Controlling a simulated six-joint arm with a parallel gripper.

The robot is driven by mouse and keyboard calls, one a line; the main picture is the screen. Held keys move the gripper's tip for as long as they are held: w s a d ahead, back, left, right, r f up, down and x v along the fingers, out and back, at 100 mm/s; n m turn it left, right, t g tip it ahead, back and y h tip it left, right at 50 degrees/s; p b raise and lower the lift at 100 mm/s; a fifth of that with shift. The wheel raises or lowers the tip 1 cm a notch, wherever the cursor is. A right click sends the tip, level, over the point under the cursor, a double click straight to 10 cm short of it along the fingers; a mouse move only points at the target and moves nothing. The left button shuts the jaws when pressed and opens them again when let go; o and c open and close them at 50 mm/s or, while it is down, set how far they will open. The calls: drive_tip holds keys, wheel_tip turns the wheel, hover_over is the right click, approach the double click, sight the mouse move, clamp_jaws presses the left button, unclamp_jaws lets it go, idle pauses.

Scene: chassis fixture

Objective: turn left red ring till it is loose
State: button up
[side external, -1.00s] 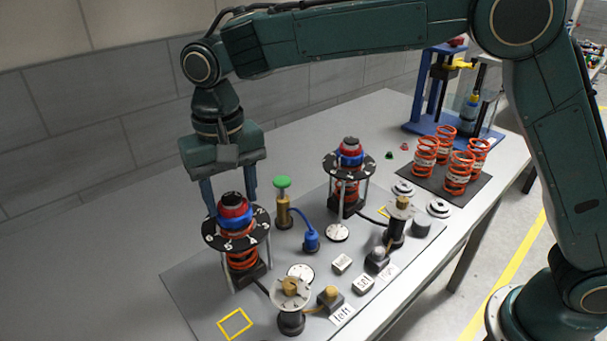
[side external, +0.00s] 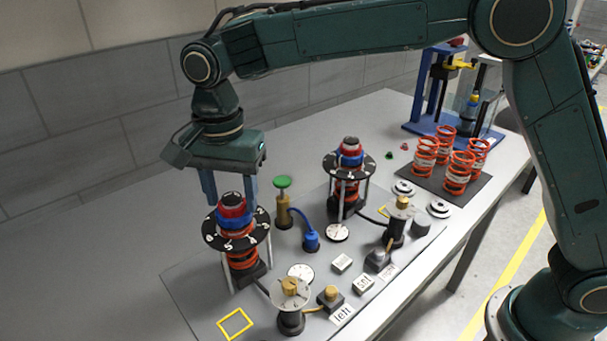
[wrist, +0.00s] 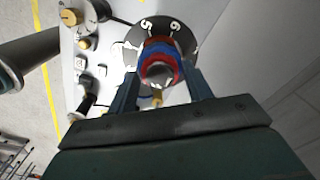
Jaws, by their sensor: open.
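The left red ring (side external: 233,210) sits around the dark-topped post of the left station, just above a blue ring (side external: 229,220). A black numbered dial (side external: 247,242) lies below them, over an orange spring (side external: 242,260). My gripper (side external: 230,199) points down over this station with its two fingers apart. In the wrist view the red ring (wrist: 163,84) lies between the open fingers of my gripper (wrist: 161,68), with the blue ring (wrist: 152,53) beyond it. I cannot tell whether a finger touches the ring.
A second, similar station (side external: 349,165) stands to the right. Between them are a green-topped valve (side external: 282,184) and a blue fitting (side external: 311,240). A round grey-topped post (side external: 290,293) stands in front. Several orange springs (side external: 456,172) stand on a dark mat at the back right.

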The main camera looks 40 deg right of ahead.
drive_tip(key=shift+m, duration=0.9)
drive_tip(key=shift+m, duration=2.3)
drive_tip(key=shift+c, duration=0.4)
